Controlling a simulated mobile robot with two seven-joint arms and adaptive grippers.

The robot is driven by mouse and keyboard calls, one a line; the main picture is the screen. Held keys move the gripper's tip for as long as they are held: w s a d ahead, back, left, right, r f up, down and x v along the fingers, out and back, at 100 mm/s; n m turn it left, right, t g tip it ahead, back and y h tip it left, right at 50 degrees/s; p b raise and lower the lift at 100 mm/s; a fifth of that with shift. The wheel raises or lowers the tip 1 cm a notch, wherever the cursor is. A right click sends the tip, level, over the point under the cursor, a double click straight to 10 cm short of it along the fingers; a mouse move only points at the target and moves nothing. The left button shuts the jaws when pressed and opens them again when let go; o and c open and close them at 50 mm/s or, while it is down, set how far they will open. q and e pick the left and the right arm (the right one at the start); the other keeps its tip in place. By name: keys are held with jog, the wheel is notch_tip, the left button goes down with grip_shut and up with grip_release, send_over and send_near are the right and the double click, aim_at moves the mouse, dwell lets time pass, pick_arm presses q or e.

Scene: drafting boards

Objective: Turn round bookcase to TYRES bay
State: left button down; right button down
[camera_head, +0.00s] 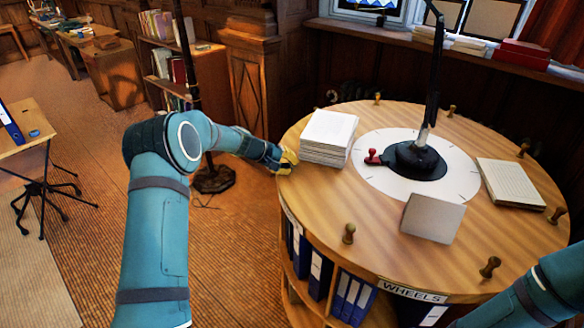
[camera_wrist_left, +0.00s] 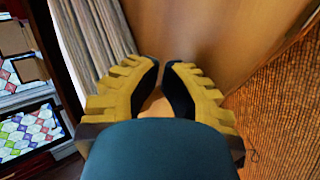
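The round bookcase (camera_head: 395,260) stands at the right in the head view, with a wooden top and blue binders in its bays. A label reading WHEELS (camera_head: 415,291) faces front; no TYRES label shows. Short pegs stand around the rim, such as the front-left peg (camera_head: 348,233) and front peg (camera_head: 490,267). My left gripper (camera_head: 287,161) is at the left rim of the top, beside the paper stack. In the left wrist view its yellow fingers (camera_wrist_left: 163,75) have a narrow gap with a tan patch between; whether they grip a peg is unclear. My right gripper is out of view.
On the top are a paper stack (camera_head: 327,137), a black lamp base (camera_head: 418,160), a red stamp (camera_head: 373,157), a grey card (camera_head: 433,217) and a pad (camera_head: 510,184). A floor stand (camera_head: 213,180) is close behind my left arm.

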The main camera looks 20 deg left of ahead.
aim_at(298, 158)
pick_arm(q)
jog(key=shift+s, duration=0.1)
jog(key=shift+m, duration=0.3)
jog(key=w, duration=0.1)
jog(key=w+a, duration=0.1)
jog(key=w, duration=0.2)
jog(key=shift+a+p, duration=0.35)
jog(key=shift+a, duration=0.05)
jog(key=shift+w+a+g, duration=0.3)
jog(key=shift+w+a, duration=0.05)
jog(key=shift+w, duration=0.35)
